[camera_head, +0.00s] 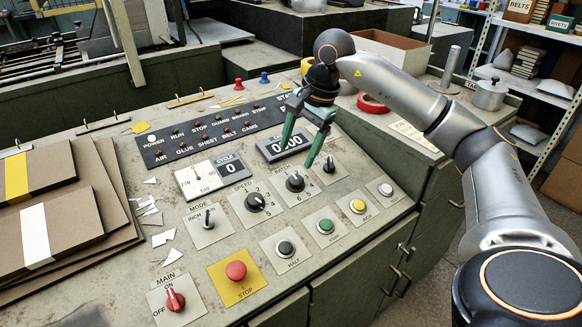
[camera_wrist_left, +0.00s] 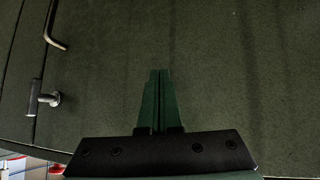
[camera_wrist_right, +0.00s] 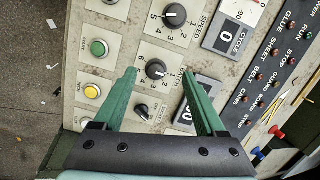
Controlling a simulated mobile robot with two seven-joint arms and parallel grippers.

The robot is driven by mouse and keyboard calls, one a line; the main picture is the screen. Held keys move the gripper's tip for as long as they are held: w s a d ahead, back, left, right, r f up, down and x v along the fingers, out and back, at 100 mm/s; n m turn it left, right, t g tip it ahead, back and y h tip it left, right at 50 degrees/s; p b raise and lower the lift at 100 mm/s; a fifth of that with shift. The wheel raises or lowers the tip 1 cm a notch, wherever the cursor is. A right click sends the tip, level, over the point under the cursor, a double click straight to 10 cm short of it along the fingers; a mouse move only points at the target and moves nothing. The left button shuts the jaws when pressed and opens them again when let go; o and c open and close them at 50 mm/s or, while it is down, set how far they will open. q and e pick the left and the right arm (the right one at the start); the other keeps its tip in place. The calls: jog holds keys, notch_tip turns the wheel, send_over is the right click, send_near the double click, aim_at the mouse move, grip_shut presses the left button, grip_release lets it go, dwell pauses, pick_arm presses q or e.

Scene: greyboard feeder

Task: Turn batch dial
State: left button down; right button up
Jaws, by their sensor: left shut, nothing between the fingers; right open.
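The batch dial (camera_head: 295,182) is a black round knob with a white mark on a numbered plate, right of the speed dial (camera_head: 255,201). My right gripper (camera_head: 295,159) is open, its green fingers reaching down above and just behind the dial in the head view. In the right wrist view the batch dial (camera_wrist_right: 156,69) shows between the two spread fingertips (camera_wrist_right: 157,72). I cannot tell whether a finger touches it. My left gripper (camera_wrist_left: 159,76) is shut and empty in front of a dark green surface, and it is outside the head view.
A small black knob (camera_head: 328,165) sits close right of the batch dial. The mode knob (camera_head: 208,218), several push buttons and a red stop button (camera_head: 236,270) are nearer the front. The counter display (camera_head: 282,145) lies behind. Grey boards (camera_head: 50,205) lie at left.

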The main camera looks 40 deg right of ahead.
aim_at(298, 179)
jog(key=shift+h, duration=0.6)
jog(key=d+f, duration=0.1)
jog(key=f, duration=0.2)
jog(key=w+d+f+b, duration=0.1)
jog(key=f, duration=0.2)
jog(key=w+d+f, duration=0.1)
jog(key=f, duration=0.2)
jog(key=shift+w+f+b, duration=0.2)
jog(key=shift+b, duration=0.1)
pick_arm(q)
jog(key=shift+f, duration=0.85)
pick_arm(e)
jog(key=shift+w+f, duration=0.25)
jog(key=shift+f, duration=0.45)
pick_arm(q)
jog(key=shift+w, duration=0.1)
pick_arm(e)
jog(key=c, duration=0.5)
pick_arm(q)
jog(key=shift+f, duration=0.15)
pick_arm(e)
grip_shut()
